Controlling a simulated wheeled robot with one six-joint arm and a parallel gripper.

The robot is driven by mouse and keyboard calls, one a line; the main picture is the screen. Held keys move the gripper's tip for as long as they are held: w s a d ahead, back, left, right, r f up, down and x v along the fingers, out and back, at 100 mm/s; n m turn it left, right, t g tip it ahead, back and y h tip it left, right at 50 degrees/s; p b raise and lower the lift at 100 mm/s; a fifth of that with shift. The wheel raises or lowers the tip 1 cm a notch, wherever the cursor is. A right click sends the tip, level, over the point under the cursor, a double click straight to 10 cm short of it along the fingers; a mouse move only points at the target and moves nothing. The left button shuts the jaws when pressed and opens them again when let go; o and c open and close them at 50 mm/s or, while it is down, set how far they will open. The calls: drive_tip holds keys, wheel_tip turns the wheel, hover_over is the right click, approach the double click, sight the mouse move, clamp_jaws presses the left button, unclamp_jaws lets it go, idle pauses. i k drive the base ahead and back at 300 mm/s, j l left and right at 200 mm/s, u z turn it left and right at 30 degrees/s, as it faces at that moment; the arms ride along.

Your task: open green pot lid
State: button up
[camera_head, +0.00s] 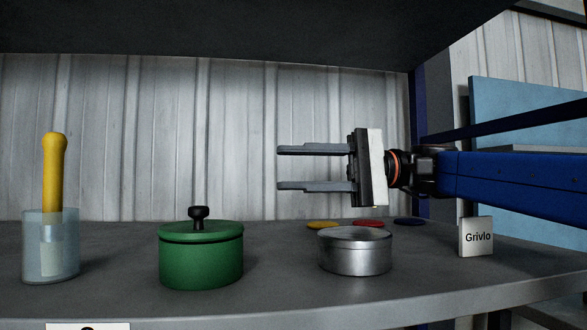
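The green pot (201,267) stands on the shelf, left of the middle. Its green lid (225,230) sits on top, with a dark round knob (197,213) in its centre. My gripper (279,168) is to the right of the pot and higher than the knob. Its two grey fingers point left, one above the other, wide apart with nothing between them. The gripper is apart from the lid and the pot.
A glass (65,262) with a yellow-handled tool (54,175) stands at the left. A silver round tin (355,255) is right of the pot. Yellow, red (369,223) and blue discs lie behind it. A "Grivlo" card (476,237) stands at right. An upper shelf (220,28) hangs overhead.

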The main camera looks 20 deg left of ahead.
sight(199, 229)
drive_tip(key=k, duration=1)
